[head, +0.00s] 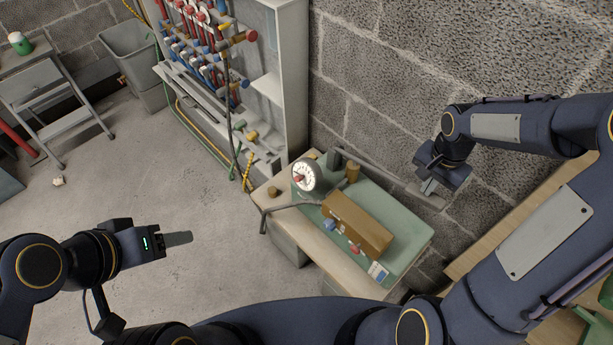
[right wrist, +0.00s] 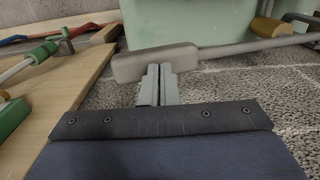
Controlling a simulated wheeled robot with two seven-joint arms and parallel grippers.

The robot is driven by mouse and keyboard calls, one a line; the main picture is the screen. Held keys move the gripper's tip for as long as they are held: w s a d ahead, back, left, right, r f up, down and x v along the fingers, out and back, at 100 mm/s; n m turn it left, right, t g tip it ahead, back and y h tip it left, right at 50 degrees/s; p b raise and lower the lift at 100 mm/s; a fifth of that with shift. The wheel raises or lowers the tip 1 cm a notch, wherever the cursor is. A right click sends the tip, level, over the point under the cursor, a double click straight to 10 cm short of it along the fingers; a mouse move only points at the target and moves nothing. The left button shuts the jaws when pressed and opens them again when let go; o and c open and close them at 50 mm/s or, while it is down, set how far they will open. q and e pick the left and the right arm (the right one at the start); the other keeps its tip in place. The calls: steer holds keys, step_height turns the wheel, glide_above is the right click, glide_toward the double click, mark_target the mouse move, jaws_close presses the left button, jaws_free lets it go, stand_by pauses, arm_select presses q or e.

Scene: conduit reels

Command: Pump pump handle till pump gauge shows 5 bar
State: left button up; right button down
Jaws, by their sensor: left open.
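The pump stands on the green-topped bench. Its round white gauge (head: 307,176) faces me in the head view; its needle is too small to read. The pump handle (head: 375,172) is a grey lever running right from the pump to a thick flat grip (right wrist: 155,62). My right gripper (head: 428,187) is at the grip end. In the right wrist view its two fingers (right wrist: 159,72) are together, with their tips at the near edge of the grip, not around it; I cannot tell if they touch. My left gripper (head: 180,238) is open and empty over the floor, left of the bench.
A brown box (head: 357,226) and small parts lie on the bench (head: 408,232). A block wall (head: 400,80) stands close behind. A tool rack (head: 290,70) is at the back, with hoses beside it. A wooden board (right wrist: 75,85) lies left in the right wrist view.

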steer(key=shift+f+b, duration=1.55)
steer(key=shift+f, duration=0.55)
step_height(320, 180, up, 8)
steer(key=p, duration=0.6)
steer(key=shift+f, duration=0.15)
steer(key=shift+f, duration=0.25)
stand_by(0.4)
steer(key=shift+f+b, duration=3.2)
steer(key=shift+f, duration=0.5)
